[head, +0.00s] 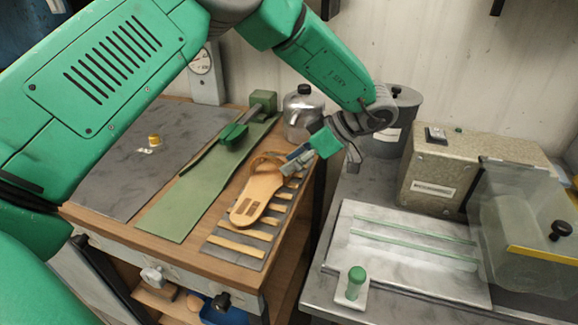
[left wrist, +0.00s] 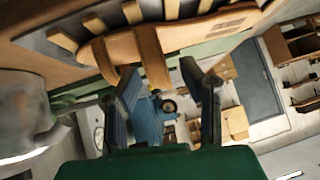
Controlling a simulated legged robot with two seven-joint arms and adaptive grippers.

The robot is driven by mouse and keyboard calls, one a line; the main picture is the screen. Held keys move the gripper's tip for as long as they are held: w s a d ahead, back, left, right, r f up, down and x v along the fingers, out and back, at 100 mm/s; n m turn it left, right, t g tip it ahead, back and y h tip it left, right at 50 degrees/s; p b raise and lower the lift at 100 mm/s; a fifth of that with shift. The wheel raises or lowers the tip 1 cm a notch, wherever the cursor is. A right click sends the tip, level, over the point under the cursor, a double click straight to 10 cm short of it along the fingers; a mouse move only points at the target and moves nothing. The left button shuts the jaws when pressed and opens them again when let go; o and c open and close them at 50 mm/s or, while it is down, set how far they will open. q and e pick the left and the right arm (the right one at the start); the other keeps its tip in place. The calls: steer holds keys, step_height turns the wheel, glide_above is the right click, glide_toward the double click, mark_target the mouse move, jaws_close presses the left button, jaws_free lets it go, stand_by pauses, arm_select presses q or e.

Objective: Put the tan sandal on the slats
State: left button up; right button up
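The tan sandal (head: 252,200) lies sole down over the slats (head: 237,247), pale wooden strips on a grey mat at the workbench's right end. Its strap end is up and toward the back right. My left gripper (head: 290,168) is at that strap end, its near finger partly covering it. In the left wrist view the sandal (left wrist: 190,32) and slats (left wrist: 60,40) cross the top. There my left gripper (left wrist: 160,75) has its fingers apart, with the strap just beyond and between the tips; I see no finger pressing on it. My right gripper is not in view.
A green mat (head: 190,195) with a green-handled tool (head: 232,135) lies left of the slats. A metal can (head: 302,112) stands close behind the gripper. Right, across a gap, is a grey table with a white plate (head: 400,262), a green-knobbed stamp (head: 354,285) and a beige machine (head: 460,175).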

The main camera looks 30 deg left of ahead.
arm_select(q)
steer(key=v, duration=0.9)
steer(key=shift+a+r, duration=0.15)
steer(key=shift+r, duration=0.05)
